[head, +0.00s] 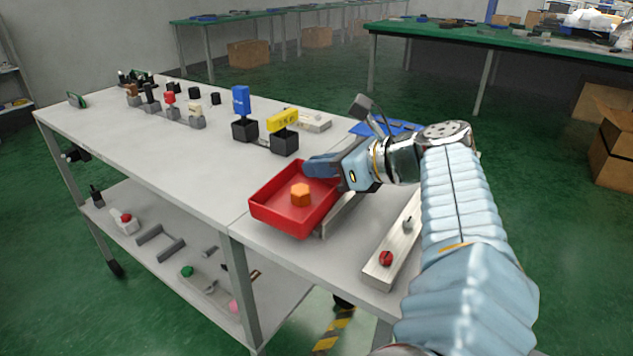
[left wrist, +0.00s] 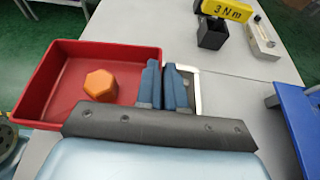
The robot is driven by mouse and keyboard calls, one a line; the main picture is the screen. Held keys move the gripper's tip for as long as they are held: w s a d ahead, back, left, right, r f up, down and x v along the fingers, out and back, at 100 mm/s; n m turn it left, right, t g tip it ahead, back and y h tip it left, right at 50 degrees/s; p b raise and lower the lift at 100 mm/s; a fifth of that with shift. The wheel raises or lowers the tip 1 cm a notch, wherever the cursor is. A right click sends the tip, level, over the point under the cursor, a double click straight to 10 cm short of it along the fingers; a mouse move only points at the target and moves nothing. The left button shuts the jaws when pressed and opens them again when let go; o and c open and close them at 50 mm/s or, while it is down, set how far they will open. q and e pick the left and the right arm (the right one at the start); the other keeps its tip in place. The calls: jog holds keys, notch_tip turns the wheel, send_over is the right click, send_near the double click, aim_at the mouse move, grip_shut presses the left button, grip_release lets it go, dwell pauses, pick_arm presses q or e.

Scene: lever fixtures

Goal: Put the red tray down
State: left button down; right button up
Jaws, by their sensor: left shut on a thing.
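The red tray (head: 272,211) is a shallow open box near the front edge of the grey workbench in the head view. An orange hexagonal block (head: 300,194) lies inside it. My left gripper (head: 314,168) is shut on the tray's wall, on the side toward my arm. In the left wrist view the blue fingers (left wrist: 165,84) stand close together at the right wall of the tray (left wrist: 75,48), with the orange block (left wrist: 100,85) left of them. I cannot tell whether the tray's underside touches the bench. My right gripper is not in view.
A metal bar (head: 343,212) lies beside the tray. Another bar with a red knob (head: 386,259) is nearer the front. Black holders with a blue block (head: 241,100) and a yellow block (head: 283,121) stand behind. The bench left of the tray (head: 190,160) is clear.

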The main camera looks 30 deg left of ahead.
pick_arm(q)
notch_tip(320, 180, up, 7)
jog(key=shift+f, duration=0.1)
jog(key=shift+s+r, duration=0.15)
jog(key=shift+r, duration=0.5)
jog(key=s+a+r+b, duration=0.2)
jog(key=s+a+r, duration=0.7)
jog(key=s+a, duration=0.3)
jog(key=m+b, duration=0.1)
jog(key=b, duration=0.1)
send_over(202, 149)
jog(key=d, duration=0.1)
jog(key=f, duration=1.5)
jog(key=shift+s+f, duration=0.35)
jog(key=shift+s, duration=0.05)
jog(key=shift+w+a+f, duration=0.25)
jog(key=shift+f, duration=0.1)
jog(key=f, duration=0.4)
jog(key=shift+w+a, duration=0.2)
jog(key=shift+a, duration=0.1)
